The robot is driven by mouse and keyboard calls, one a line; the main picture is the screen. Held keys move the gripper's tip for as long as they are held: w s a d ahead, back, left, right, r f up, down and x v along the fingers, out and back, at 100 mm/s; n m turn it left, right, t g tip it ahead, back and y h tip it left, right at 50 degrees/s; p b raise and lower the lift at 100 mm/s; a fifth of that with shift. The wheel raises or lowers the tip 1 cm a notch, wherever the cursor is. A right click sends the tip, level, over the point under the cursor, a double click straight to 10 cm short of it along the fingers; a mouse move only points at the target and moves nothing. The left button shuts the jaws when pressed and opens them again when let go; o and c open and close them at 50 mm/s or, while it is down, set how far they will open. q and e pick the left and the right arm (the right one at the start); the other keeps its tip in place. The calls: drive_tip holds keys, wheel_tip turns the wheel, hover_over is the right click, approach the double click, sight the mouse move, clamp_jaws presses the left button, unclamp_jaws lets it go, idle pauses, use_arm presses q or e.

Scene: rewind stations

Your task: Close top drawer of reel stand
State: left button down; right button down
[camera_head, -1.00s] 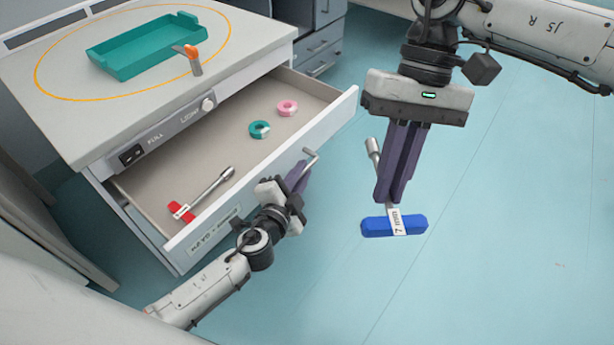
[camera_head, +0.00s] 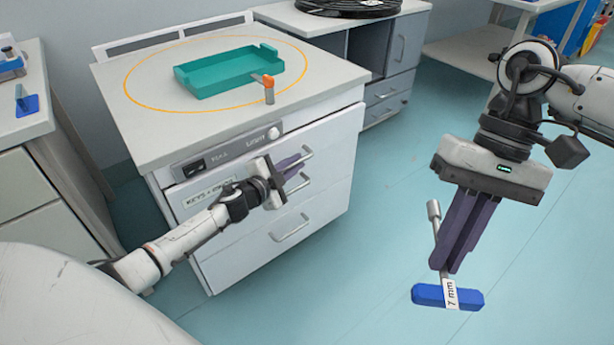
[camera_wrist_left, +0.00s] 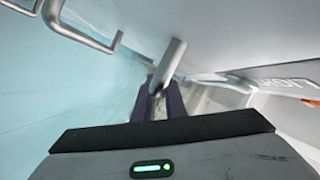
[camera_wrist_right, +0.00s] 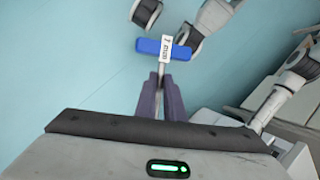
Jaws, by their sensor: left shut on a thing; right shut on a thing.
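The reel stand (camera_head: 215,125) is a white cabinet with a light top. Its top drawer (camera_head: 335,134), labelled at the left of its front, now sits in the stand with its inside hidden. My left gripper (camera_head: 292,168) is at the drawer front, shut on the top drawer's handle (camera_head: 306,156); the handle also shows between its fingers in the left wrist view (camera_wrist_left: 168,62). My right gripper (camera_head: 447,272) is shut on the shaft of a blue-handled tool (camera_head: 430,295) labelled 7 mm, held over the floor; the tool also shows in the right wrist view (camera_wrist_right: 150,47).
A lower drawer handle (camera_head: 290,229) is below. Grey cabinets (camera_head: 385,75) stand behind, and another cabinet (camera_head: 30,170) is at left. The floor at right is clear.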

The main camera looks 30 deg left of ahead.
drive_tip(key=shift+f, duration=0.1)
use_arm(q)
drive_tip(key=shift+w+a+r, duration=0.1)
drive_tip(key=shift+w+a, duration=0.05)
drive_tip(key=shift+a, duration=0.35)
drive_tip(key=shift+w+a+r, duration=0.1)
drive_tip(key=shift+w+a, duration=0.05)
drive_tip(key=shift+a, duration=0.35)
drive_tip(key=shift+a, duration=0.1)
drive_tip(key=c, duration=1.8)
unclamp_jaws()
drive_tip(key=shift+f, duration=0.1)
